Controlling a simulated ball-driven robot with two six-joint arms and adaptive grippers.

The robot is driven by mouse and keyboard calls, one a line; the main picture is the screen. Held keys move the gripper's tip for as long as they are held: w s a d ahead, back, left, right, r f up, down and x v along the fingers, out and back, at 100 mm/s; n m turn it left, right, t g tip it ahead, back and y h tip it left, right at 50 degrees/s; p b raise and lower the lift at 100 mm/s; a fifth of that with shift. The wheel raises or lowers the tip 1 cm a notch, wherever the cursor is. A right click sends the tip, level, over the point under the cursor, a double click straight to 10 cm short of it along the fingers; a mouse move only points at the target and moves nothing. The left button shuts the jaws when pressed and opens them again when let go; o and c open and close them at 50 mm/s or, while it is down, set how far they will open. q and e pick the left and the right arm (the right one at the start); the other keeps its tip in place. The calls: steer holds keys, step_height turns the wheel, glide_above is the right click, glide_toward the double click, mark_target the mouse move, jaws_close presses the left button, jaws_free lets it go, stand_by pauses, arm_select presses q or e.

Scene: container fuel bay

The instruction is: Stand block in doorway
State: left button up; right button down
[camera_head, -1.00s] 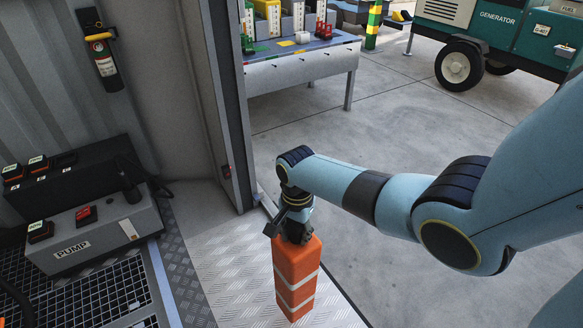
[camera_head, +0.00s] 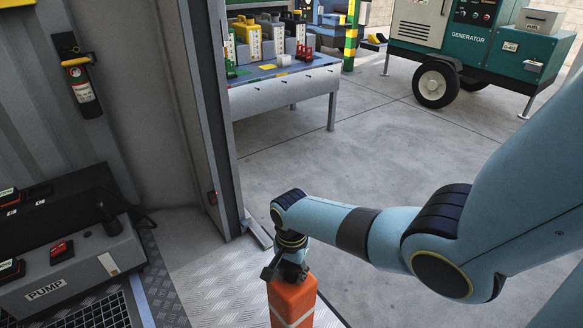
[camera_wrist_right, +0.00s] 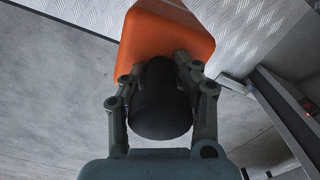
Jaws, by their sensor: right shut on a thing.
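The block (camera_head: 290,302) is orange with white stripes and stands upright at the bottom of the head view, its lower part cut off by the frame edge. My right gripper (camera_head: 290,272) is over its top and shut on it. In the right wrist view the gripper (camera_wrist_right: 160,75) has its fingers against the orange block (camera_wrist_right: 168,35). The doorway has a grey door frame (camera_head: 222,130) at its left side and a sill strip (camera_head: 258,234) along the floor. The block is by the sill; its base is hidden. My left gripper is not in view.
A grey pump unit (camera_head: 75,265) sits at the lower left. Outside are a table (camera_head: 285,93) with canisters and a green generator (camera_head: 480,40) on wheels. The concrete floor (camera_head: 370,150) between is clear.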

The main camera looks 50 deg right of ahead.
steer(key=shift+f+b, duration=0.4)
steer(key=shift+f, duration=0.2)
steer(key=c, duration=0.9)
jaws_free()
step_height(320, 180, up, 12)
steer(key=shift+r, duration=0.1)
